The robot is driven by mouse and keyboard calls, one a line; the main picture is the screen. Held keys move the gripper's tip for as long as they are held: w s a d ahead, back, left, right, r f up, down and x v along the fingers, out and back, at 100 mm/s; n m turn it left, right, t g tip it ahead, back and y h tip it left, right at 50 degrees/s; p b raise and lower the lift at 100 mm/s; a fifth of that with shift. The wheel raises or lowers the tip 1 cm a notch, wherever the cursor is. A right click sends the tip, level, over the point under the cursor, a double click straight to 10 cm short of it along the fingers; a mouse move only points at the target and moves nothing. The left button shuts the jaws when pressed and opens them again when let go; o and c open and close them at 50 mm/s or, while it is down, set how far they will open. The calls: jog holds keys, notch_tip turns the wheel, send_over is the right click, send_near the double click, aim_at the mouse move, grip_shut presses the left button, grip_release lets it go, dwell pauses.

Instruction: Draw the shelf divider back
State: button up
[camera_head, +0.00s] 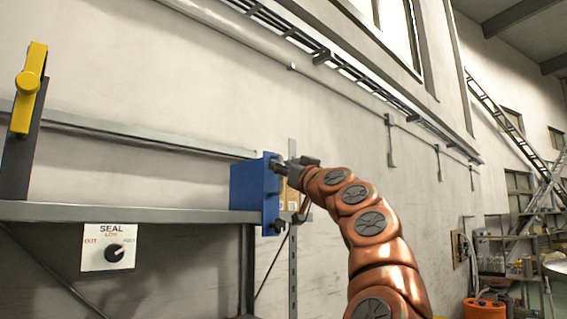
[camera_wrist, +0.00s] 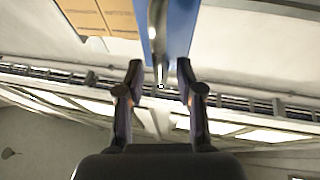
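The blue shelf divider (camera_head: 270,200) stands upright at the right end of the grey metal shelf (camera_head: 130,212). In the wrist view its blue panel (camera_wrist: 181,28) fills the top middle, with a shiny metal bar (camera_wrist: 157,45) along it. My gripper (camera_head: 284,164) is at the divider's upper right side. In the wrist view my gripper (camera_wrist: 160,72) is open, with the two fingertips apart on either side of the bar's lower end. A gap shows on both sides of the bar. Whether the fingers reach deep enough to surround it I cannot tell.
A yellow-handled lever (camera_head: 28,85) stands on the shelf at the far left. A SEAL dial panel (camera_head: 108,248) hangs below the shelf edge. Cardboard boxes (camera_wrist: 98,15) lie close beside the divider. The shelf between lever and divider is clear.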

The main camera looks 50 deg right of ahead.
jog(key=shift+c, duration=0.4)
grip_shut()
dwell(0.4)
